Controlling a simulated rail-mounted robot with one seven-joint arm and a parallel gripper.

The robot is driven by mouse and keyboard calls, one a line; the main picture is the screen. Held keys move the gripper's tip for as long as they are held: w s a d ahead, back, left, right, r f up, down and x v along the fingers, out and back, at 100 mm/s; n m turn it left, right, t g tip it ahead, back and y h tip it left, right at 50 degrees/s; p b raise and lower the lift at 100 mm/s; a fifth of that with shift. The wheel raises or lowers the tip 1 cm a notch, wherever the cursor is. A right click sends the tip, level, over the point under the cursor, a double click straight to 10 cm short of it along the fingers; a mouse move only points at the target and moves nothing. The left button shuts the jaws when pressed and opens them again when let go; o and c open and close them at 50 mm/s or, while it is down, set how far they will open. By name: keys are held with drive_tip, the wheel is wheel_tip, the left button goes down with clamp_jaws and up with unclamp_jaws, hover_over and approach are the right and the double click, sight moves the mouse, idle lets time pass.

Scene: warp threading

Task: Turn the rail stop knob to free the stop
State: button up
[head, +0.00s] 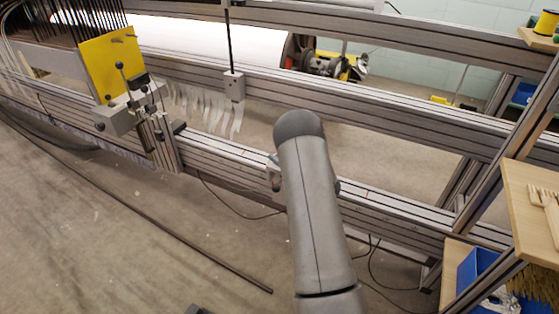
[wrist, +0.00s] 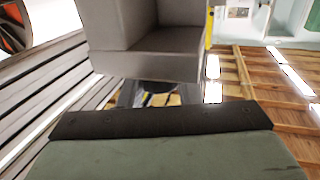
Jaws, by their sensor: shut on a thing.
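My gripper (wrist: 157,98) is mostly hidden in the wrist view behind a large grey block of my wrist and a green-grey pad with a dark edge. Between them its two fingers show, shut on a small dark rounded thing (wrist: 156,87), which appears to be the rail stop knob. How far the knob is turned cannot be seen. In the head view my arm covers the gripper and the knob. A small grey metal piece (head: 273,179) shows at the arm's left edge on the front rail; I cannot tell if it is the stop or part of my gripper.
The front aluminium rail (head: 385,210) runs across the head view. A carriage with a yellow plate (head: 110,64) and black knobs stands at left. White strips (head: 205,105) hang behind the rail. A wooden shelf (head: 530,200) and blue bin (head: 475,272) are at right.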

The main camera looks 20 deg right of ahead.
drive_tip(key=shift+w+n+g+y+b, duration=0.1)
drive_tip(key=shift+n+g+y+b, duration=0.2)
drive_tip(key=shift+n+g+y, duration=1)
drive_tip(key=shift+n+g+y+b, duration=0.3)
drive_tip(key=shift+n+g+y, duration=0.5)
drive_tip(key=shift+y, duration=1)
drive_tip(key=shift+r+n, duration=0.1)
drive_tip(key=shift+n, duration=0.2)
drive_tip(key=o, duration=0.9)
drive_tip(key=shift+o, duration=0.2)
drive_tip(key=p+v, duration=0.3)
drive_tip(key=v, duration=1.4)
drive_tip(key=shift+d, duration=0.2)
